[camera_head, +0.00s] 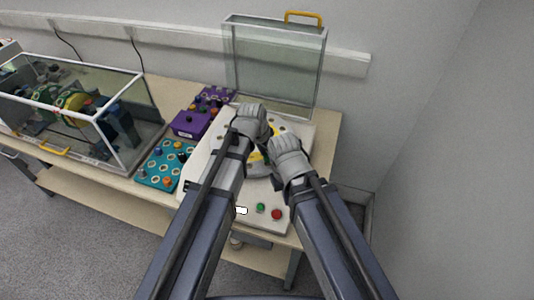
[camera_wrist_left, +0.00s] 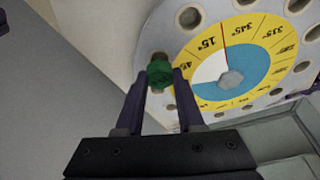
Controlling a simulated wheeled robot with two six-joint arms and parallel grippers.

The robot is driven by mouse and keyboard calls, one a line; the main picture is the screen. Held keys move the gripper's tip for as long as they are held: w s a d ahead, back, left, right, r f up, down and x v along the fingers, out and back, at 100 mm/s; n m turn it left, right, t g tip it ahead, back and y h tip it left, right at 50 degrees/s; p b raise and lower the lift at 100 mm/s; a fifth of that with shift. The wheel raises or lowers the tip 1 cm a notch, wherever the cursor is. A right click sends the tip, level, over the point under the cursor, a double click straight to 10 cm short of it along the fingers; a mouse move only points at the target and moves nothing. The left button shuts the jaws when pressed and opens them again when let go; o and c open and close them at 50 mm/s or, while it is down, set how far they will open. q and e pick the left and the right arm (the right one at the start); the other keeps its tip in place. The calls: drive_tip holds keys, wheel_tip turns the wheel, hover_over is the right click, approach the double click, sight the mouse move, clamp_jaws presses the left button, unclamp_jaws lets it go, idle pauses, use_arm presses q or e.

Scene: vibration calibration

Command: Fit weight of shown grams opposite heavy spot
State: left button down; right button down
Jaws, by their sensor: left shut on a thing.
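In the left wrist view, my left gripper (camera_wrist_left: 161,82) is shut on a small green weight (camera_wrist_left: 159,70). The weight is at a hole near the rim of the round disc (camera_wrist_left: 185,45), by the 45 mark; I cannot tell how deep it sits. The disc has a yellow degree ring, a blue and white centre and a red line between 15° and 345°. In the head view, my left gripper (camera_head: 252,118) is over the cream machine (camera_head: 205,160) and hides much of the disc. My right gripper (camera_head: 288,158) is lower right of it; its fingertips are hidden.
The machine's clear lid (camera_head: 275,65) stands open behind. A small white display (camera_head: 241,210), a green button (camera_head: 261,207) and a red button (camera_head: 277,214) are at the front. Left are a teal tray (camera_head: 150,178), purple trays (camera_head: 190,124) and a clear-cased machine (camera_head: 105,120).

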use_arm(q)
drive_tip(key=shift+f+b, duration=0.95)
drive_tip(key=shift+f, duration=0.1)
idle(0.8)
drive_tip(key=shift+c, duration=2.2)
unclamp_jaws()
drive_tip(key=shift+r, duration=0.1)
drive_tip(key=p+v, duration=0.7)
drive_tip(key=shift+r+p, duration=0.3)
drive_tip(key=shift+r, duration=0.05)
drive_tip(key=shift+s, duration=0.1)
drive_tip(key=s+a+f+n+g+y+b, duration=0.1)
drive_tip(key=s+a+f+n+b, duration=0.1)
drive_tip(key=s, duration=0.5)
drive_tip(key=s+a+f+n+g+y+b, duration=0.1)
drive_tip(key=s+a+f+n+y+b, duration=0.1)
drive_tip(key=s, duration=0.5)
drive_tip(key=shift+s+a+f+g+b, duration=0.25)
drive_tip(key=shift+s+f+g+b, duration=0.15)
drive_tip(key=shift+f, duration=0.4)
